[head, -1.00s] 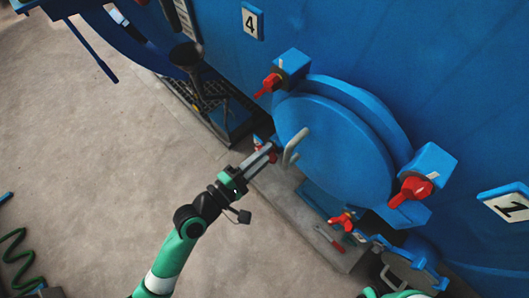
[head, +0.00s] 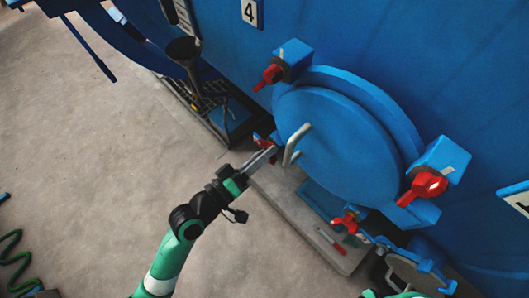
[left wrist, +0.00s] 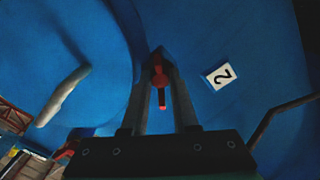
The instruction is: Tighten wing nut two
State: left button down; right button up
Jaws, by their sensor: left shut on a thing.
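Wing nut two (left wrist: 161,92) is red and sits beside the white plate marked 2 (left wrist: 222,75) in the left wrist view. My left gripper (left wrist: 160,80) is shut on it, with one finger on each side and its red handle showing between them. In the head view my left gripper (head: 268,152) is at the left edge of the round blue door (head: 335,145). Only a small red part of wing nut two (head: 262,140) shows there, the rest hidden by the fingers. My right gripper is not in view.
Other red wing nuts sit at the door's top (head: 270,76), right (head: 424,188) and bottom (head: 345,221). A pale door handle (head: 295,145) stands out close beside my left fingers. A red-handled tool (head: 330,241) lies on the slab below.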

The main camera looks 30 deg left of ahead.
pick_arm(q)
jog(key=m+b, duration=0.3)
jog(key=m, duration=0.7)
jog(key=shift+a+m, duration=0.1)
jog(key=shift+m, duration=0.2)
dwell(0.4)
jog(key=c, duration=0.7)
grip_release()
jog(key=v, duration=1.1)
jog(key=shift+s, duration=0.3)
